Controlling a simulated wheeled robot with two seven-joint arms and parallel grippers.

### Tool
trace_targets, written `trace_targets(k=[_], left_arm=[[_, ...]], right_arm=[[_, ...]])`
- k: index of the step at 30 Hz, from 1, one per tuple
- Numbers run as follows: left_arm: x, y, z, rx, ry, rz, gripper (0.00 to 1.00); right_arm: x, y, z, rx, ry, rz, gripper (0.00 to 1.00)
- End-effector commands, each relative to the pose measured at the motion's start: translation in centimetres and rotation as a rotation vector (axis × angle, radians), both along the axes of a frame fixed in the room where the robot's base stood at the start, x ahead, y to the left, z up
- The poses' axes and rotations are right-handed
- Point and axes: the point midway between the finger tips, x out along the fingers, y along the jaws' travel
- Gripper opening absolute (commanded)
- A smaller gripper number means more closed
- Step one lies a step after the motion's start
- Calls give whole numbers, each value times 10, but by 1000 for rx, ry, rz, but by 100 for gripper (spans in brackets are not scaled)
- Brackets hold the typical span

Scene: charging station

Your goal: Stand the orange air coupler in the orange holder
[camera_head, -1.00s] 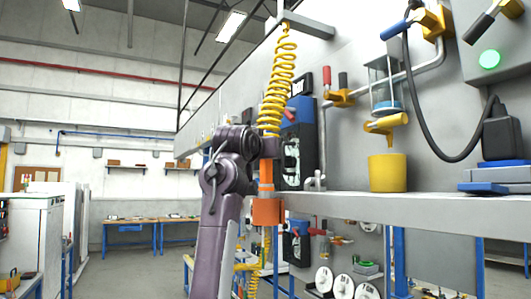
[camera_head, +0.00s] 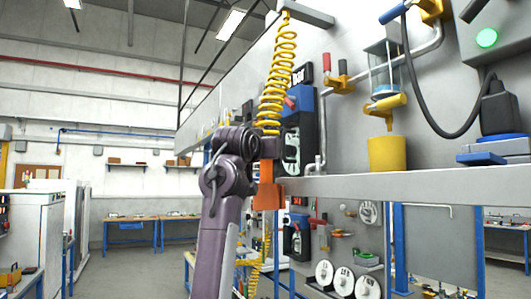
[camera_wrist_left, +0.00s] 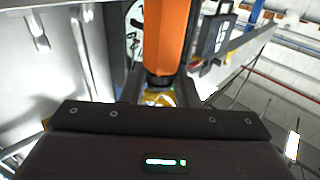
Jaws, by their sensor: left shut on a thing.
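The orange air coupler (camera_head: 269,149) hangs upright at the lower end of a yellow coiled hose (camera_head: 278,75). The orange holder (camera_head: 268,196) is at the left end of the grey shelf, directly below the coupler in the head view. My left gripper (camera_wrist_left: 160,90) is shut on the coupler, whose orange body (camera_wrist_left: 167,38) and dark end fill the upper middle of the wrist view. My left wrist partly covers the coupler in the head view. I cannot tell whether its lower end is inside the holder. My right gripper is not in view.
The grey shelf (camera_head: 420,186) runs right from the holder, with a yellow cup (camera_head: 387,154) on it. A black and blue device (camera_head: 298,135) hangs just behind the coupler. Round white gauges (camera_head: 343,281) are below the shelf. Open floor lies to the left.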

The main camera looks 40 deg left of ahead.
Motion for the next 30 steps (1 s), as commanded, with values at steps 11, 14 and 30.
trace_targets(k=[11, 14, 30], left_arm=[[0, 0, 0, 0, -1, 0, 53], [0, 0, 0, 0, 0, 0, 53], [-61, -24, -6, 1, -3, -1, 53]], right_arm=[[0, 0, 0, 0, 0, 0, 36], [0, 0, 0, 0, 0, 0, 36], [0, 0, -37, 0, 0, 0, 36]])
